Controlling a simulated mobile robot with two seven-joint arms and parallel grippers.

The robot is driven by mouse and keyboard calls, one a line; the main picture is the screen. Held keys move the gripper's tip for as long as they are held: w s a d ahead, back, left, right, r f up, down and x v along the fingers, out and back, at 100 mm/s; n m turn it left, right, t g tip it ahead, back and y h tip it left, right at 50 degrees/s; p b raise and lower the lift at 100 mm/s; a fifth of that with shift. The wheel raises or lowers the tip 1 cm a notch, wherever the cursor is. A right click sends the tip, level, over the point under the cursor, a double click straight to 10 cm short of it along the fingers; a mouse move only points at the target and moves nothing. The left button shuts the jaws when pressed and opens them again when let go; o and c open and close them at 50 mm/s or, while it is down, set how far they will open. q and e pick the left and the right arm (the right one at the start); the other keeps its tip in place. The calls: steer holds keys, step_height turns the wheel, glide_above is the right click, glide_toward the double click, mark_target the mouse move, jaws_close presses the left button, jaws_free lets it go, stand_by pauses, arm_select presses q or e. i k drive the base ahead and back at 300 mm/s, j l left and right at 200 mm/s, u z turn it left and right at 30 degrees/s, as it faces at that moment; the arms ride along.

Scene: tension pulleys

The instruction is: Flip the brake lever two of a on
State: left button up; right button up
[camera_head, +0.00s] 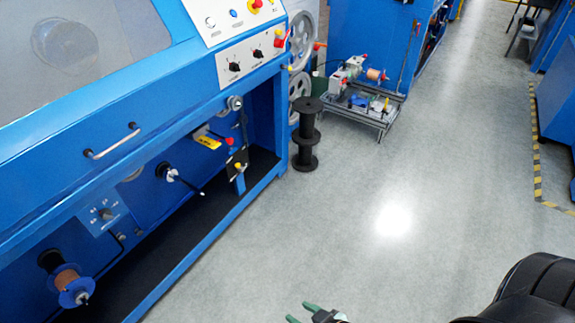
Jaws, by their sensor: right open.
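The blue machine (90,130) fills the left side of the head view. Its lower bay holds several small parts: a black lever-like rod (185,181) on a round mount, a yellow-labelled part (207,141) beside a red knob (230,141), and a yellow-tipped piece (238,168) on a blue bracket. I cannot tell which of these is brake lever two. My right gripper (302,312) shows at the bottom edge with green fingertips, open and empty, over the floor and well apart from the machine. My left gripper is out of view.
A copper-wound blue spool (70,284) sits low at the left. A black spool stack (306,135) stands at the machine's right corner, with a small metal frame (368,105) behind it. The grey floor (400,190) is clear in the middle.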

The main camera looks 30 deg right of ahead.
mark_target(241, 169)
steer(key=z, duration=0.5)
steer(key=i+z, duration=0.15)
steer(key=i, duration=0.95)
steer(key=i+j+z, duration=0.1)
steer(key=i, duration=1)
